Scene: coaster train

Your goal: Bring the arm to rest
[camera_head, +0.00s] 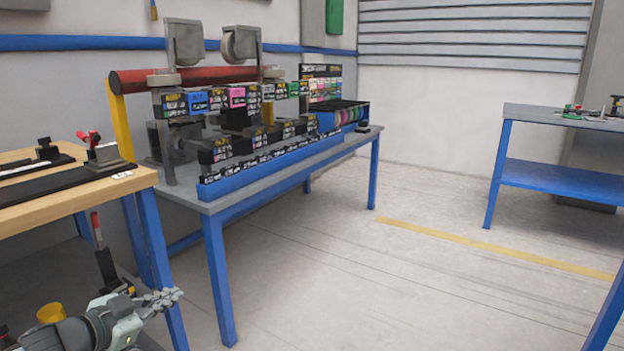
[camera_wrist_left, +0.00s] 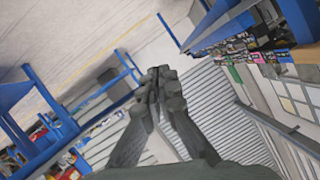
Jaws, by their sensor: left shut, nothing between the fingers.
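My left gripper (camera_head: 165,298) is low at the bottom left of the head view, in front of the wooden-topped bench and clear of the tables. Its fingertips are together with nothing between them. In the left wrist view the closed fingertips (camera_wrist_left: 160,84) show in the middle, with only floor and shutter wall behind them. My right gripper is not in either view.
A grey-topped blue table (camera_head: 222,200) holds the coaster train (camera_head: 235,97) and a blue rail of labelled blocks (camera_head: 270,157). A wooden bench (camera_head: 60,205) stands at the left. Another blue table (camera_head: 565,178) is at the right. The floor (camera_head: 350,270) between is clear.

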